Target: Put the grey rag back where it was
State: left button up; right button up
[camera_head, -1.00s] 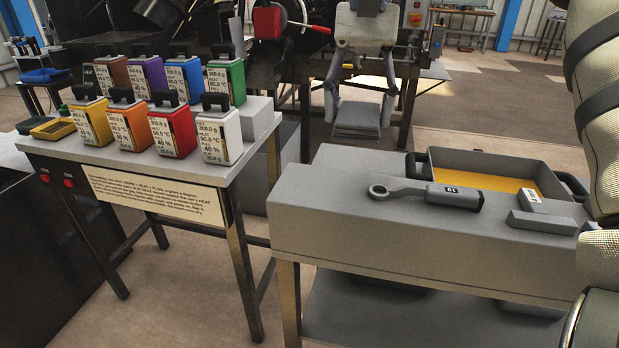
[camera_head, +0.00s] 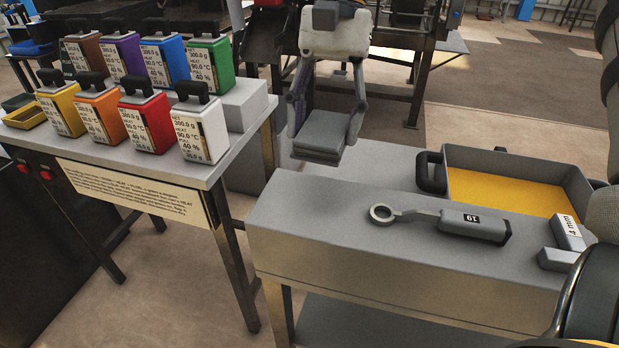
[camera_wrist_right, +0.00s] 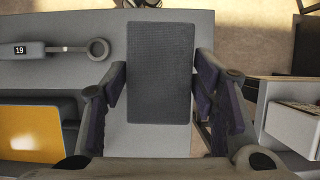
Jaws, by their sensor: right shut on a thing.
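The grey rag (camera_head: 322,140) is a flat, folded grey pad. My right gripper (camera_head: 324,122) is shut on it, with one finger at each side edge. In the head view the rag hangs level at the back left of the grey bench (camera_head: 300,235). In the right wrist view the rag (camera_wrist_right: 160,75) lies between the fingers of the right gripper (camera_wrist_right: 158,82), with the bench top below and around it. I cannot tell how high it is above the bench. My left gripper is not in view.
A ring spanner (camera_head: 440,222) marked 19 lies on the bench, with a grey "4 mm" block (camera_head: 568,232) at its right. A handled tray (camera_head: 515,160) with a yellow floor stands behind.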

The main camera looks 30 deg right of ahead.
aim_at(312, 121)
jog(key=a+f, duration=0.2)
jog(key=f, duration=0.1)
jog(key=a+f, duration=0.1)
jog(key=f, duration=0.1)
jog(key=shift+s+a+f, duration=0.1)
jog(key=shift+s+a, duration=0.2)
jog(key=shift+s, duration=0.1)
notch_tip(312, 121, down, 3)
jog(key=shift+f+b, duration=0.1)
jog(key=shift+b, duration=0.2)
jog(key=o, duration=1.4)
jog(key=shift+c, duration=0.2)
jog(key=v, duration=1.2)
jog(key=shift+w, duration=0.1)
